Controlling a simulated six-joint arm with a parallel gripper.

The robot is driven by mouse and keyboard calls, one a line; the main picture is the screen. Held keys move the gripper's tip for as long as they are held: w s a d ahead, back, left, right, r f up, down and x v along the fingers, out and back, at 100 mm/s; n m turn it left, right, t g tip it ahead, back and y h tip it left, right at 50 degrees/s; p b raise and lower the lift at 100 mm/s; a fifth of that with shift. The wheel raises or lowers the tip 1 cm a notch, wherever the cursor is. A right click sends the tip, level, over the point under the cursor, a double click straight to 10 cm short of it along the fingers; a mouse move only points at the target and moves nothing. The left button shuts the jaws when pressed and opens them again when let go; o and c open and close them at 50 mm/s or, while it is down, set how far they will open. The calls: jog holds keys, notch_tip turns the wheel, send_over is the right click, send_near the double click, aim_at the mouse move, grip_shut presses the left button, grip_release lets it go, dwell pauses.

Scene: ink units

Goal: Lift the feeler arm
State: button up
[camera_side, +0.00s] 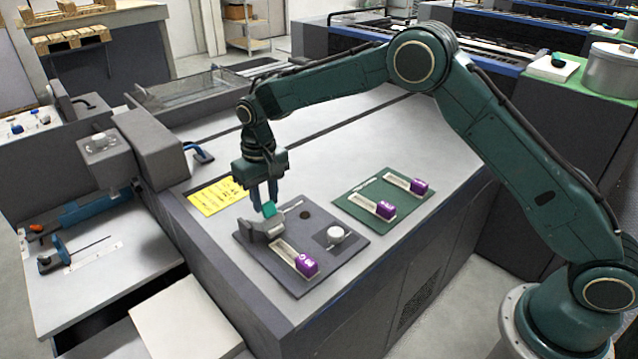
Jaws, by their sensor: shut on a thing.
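My gripper (264,205) points down over the dark grey plate (340,262) at the front of the machine top. Its blue fingers are shut on a small teal piece that I take to be the feeler arm (269,210). This piece sits at the top of a grey block (262,229) on the plate's left part. The fingers hide part of it, and I cannot tell whether it is raised from the block.
A yellow note (216,197) lies behind left.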

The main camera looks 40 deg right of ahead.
jog(key=shift+w+r, duration=0.1)
jog(key=shift+w, duration=0.05)
jog(key=shift+w+r, duration=0.2)
jog(key=shift+w, duration=0.3)
jog(key=shift+w+r, duration=0.15)
jog(key=shift+w, duration=1.55)
jog(key=shift+w+f, duration=0.2)
jog(key=shift+w, duration=0.8)
